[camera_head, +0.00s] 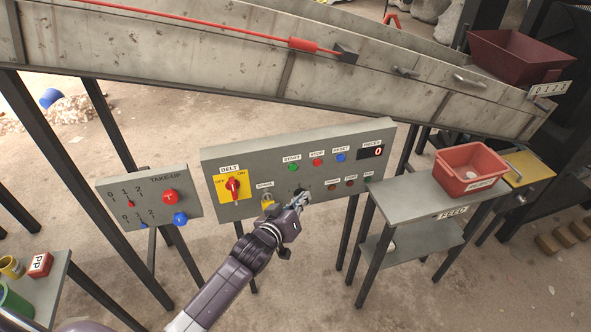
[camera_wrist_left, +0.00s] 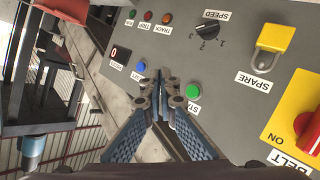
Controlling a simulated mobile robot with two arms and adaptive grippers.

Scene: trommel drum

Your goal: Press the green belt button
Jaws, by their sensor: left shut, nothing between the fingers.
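The green button (camera_head: 293,168) sits under the START label on the grey control panel (camera_head: 232,160) in the head view. It also shows, upside down in the picture, in the left wrist view (camera_wrist_left: 193,90). My left gripper (camera_head: 304,198) is in front of the panel, below the green button in the head view, near the speed knob. Its fingers are shut and empty. In the left wrist view the fingertips (camera_wrist_left: 162,82) appear just left of the green button, with a gap between them in the picture. My right gripper is not in view.
The panel also carries a red stop button (camera_head: 318,162), a blue reset button (camera_head: 341,157), a yellow-backed belt switch (camera_head: 233,188) and a padlock (camera_head: 267,201). The take-up panel (camera_head: 150,199) is to the left. A feed table (camera_head: 412,201) with a red bin (camera_head: 470,170) stands right.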

